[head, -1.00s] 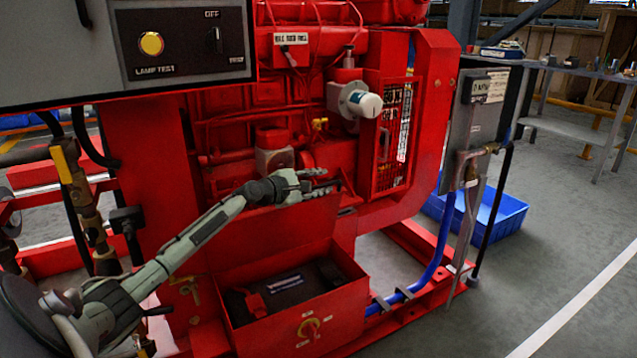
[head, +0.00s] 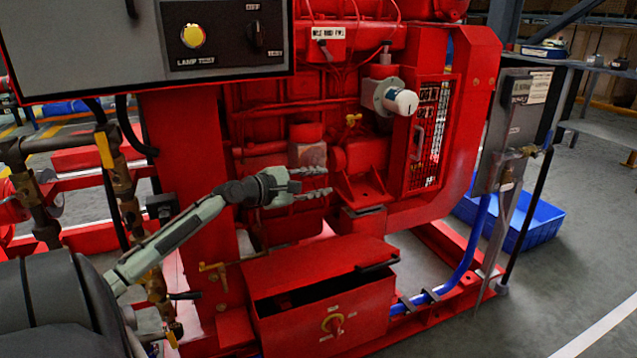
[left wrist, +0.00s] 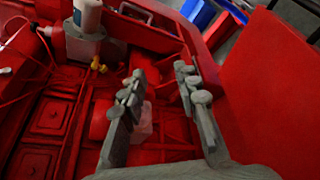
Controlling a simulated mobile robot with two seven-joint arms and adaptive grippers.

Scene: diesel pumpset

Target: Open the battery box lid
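The red battery box (head: 335,325) sits low on the red frame in the head view. Its red lid (head: 315,272) slopes over the box, partly raised, with a dark gap along the front. A dark handle (head: 378,266) is at the lid's right end. The inside is mostly hidden. My left gripper (head: 318,182) is above and behind the lid, apart from it, pointing right. Its fingers are spread and empty, also in the left wrist view (left wrist: 160,85). A flat red panel (left wrist: 270,85) right of the fingers there is probably the lid. My right gripper is not in view.
The red engine (head: 365,155) stands close behind the left gripper, with a mesh guard (head: 428,135) to the right. A grey control panel (head: 225,38) overhangs at upper left. A blue hose (head: 460,270) runs right of the box. A blue crate (head: 535,225) stands on the floor beyond.

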